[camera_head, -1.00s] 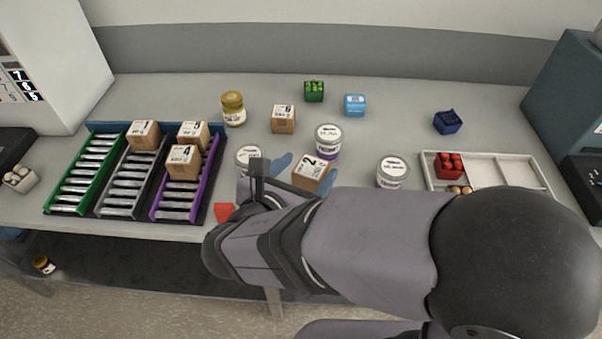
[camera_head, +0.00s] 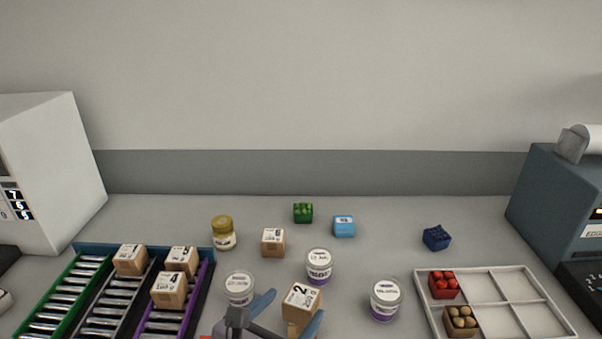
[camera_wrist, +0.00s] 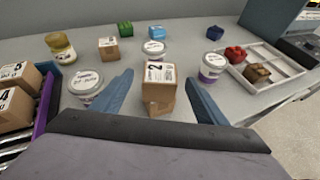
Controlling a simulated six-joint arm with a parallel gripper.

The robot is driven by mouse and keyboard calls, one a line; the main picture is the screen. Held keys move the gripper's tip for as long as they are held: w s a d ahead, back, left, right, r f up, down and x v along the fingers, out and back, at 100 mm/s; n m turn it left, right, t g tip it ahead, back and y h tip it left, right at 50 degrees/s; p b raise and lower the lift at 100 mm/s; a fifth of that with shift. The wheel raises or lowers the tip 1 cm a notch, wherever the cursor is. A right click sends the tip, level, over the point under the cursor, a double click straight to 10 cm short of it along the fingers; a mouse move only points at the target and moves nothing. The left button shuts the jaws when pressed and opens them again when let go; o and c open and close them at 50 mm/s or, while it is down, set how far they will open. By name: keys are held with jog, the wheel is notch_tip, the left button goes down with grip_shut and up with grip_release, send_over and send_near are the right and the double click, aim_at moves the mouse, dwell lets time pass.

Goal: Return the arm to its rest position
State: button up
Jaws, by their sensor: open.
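My gripper (camera_head: 289,312) shows at the bottom of the head view, with blue fingers apart. In the wrist view, the open fingers (camera_wrist: 160,80) point forward over the table. A brown carton marked 2 (camera_head: 302,299) stands between or just beyond the fingertips. It also shows in the wrist view (camera_wrist: 158,76), with a gap on each side, and I see no finger touching it. Most of my arm is below the head view's edge.
White tubs (camera_head: 239,287) (camera_head: 319,265) (camera_head: 386,299) stand around the gripper. A roller rack (camera_head: 72,291) with several cartons is at left. A divided white tray (camera_head: 490,284) with red and tan punnets is at right. A yellow-lidded jar (camera_head: 223,233) and small boxes stand behind.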

jog(key=s+f+m, duration=0.1)
jog(key=m, duration=0.1)
jog(key=s+a+f+m+g+h, duration=0.1)
jog(key=f+m, duration=0.1)
jog(key=m, duration=0.1)
jog(key=s+a+f+m+g, duration=0.1)
jog(key=m, duration=0.1)
jog(key=shift+s+a+f+m, duration=0.15)
jog(key=shift+s+f+m, duration=0.1)
jog(key=shift+s+m, duration=0.05)
jog(key=s+d+f+m+g+y+p, duration=0.1)
jog(key=s+d+m+g+y+p, duration=0.1)
jog(key=d+m, duration=0.7)
jog(key=s+d+f+m+g+y+p, duration=0.2)
jog(key=d+m+g+p, duration=0.4)
jog(key=m, duration=0.8)
jog(key=s+d+g+y, duration=0.1)
jog(key=d+g+y, duration=0.1)
jog(key=d, duration=0.2)
jog(key=shift+s+d+f, duration=0.15)
jog(key=shift+s+d, duration=0.1)
jog(key=shift+d, duration=0.05)
dwell(0.4)
